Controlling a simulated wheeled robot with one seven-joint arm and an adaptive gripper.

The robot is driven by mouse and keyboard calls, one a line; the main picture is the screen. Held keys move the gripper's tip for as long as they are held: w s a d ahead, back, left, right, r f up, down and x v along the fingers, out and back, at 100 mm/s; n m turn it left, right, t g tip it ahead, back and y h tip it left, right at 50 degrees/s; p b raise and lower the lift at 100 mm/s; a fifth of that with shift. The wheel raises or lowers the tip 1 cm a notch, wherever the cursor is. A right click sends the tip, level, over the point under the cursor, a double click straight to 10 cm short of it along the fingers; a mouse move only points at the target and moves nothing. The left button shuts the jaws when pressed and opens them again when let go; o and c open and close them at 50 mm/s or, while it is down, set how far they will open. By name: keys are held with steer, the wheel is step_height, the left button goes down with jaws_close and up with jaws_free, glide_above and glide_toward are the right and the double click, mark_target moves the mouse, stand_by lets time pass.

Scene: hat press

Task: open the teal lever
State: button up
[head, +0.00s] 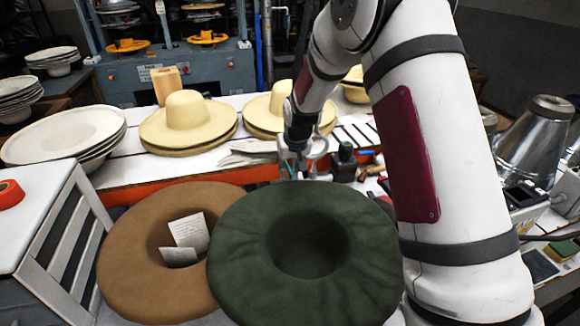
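My gripper (300,165) points down over the work table at the centre of the head view, just behind the dark green hat. Its fingers are small and dark here, and their tips are partly lost against the clutter and the hat's far brim. I cannot tell how far apart they are or whether they touch anything. I cannot make out a teal lever for sure. A blue-teal press machine (170,72) stands at the back left, with orange round parts on its front.
A dark green hat (240,240) and a brown hat (130,255) lie in front. Straw hats (187,118) sit on the white table behind. A dark bottle (344,158) stands right of my gripper.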

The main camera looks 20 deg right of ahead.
mark_target(288, 166)
steer(key=shift+c, duration=0.5)
jaws_close()
steer(key=shift+w+r, duration=0.1)
steer(key=shift+w, duration=0.05)
steer(key=g+b, duration=0.1)
steer(key=w+r+g+b, duration=0.1)
steer(key=b, duration=0.1)
steer(key=r+g+b, duration=0.1)
steer(key=g+b, duration=0.1)
steer(key=shift+w+r, duration=0.15)
steer(key=shift+w, duration=0.1)
steer(key=shift+w+r+g+b, duration=0.3)
steer(key=shift+r+g+b, duration=0.3)
steer(key=shift+g+b, duration=0.45)
steer(key=shift+r, duration=0.1)
steer(key=shift+o, duration=0.5)
jaws_free()
